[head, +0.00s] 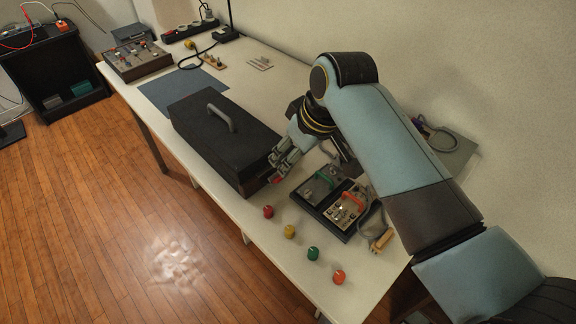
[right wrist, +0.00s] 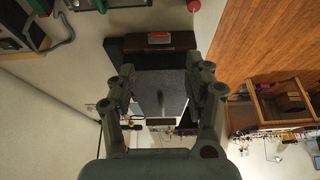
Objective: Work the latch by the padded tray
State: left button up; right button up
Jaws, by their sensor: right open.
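A black case (head: 215,140) with a grey handle lies shut on the table. A small red latch (head: 275,179) is on its end facing the padded tray; it seems to show as a red and pale piece (right wrist: 158,36) at the top of the right wrist view. The dark padded tray (head: 322,222) lies right of the case and holds two boards. My right gripper (head: 284,164) is over that end of the case, close to the latch. In the right wrist view its fingers (right wrist: 160,80) are apart with nothing held between them. My left gripper is not in view.
Red (head: 268,212), yellow (head: 289,231), green (head: 313,254) and orange (head: 339,277) knobs stand along the table's front edge, near the tray. A blue mat (head: 180,91) and a control box (head: 138,60) lie farther back. A cable runs right of the tray.

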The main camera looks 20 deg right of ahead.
aim_at(280, 178)
jog(key=b+x, duration=0.1)
jog(key=x, duration=0.9)
jog(key=shift+d+f+b, duration=0.15)
jog(key=shift+f+b, duration=0.2)
jog(key=shift+f, duration=0.1)
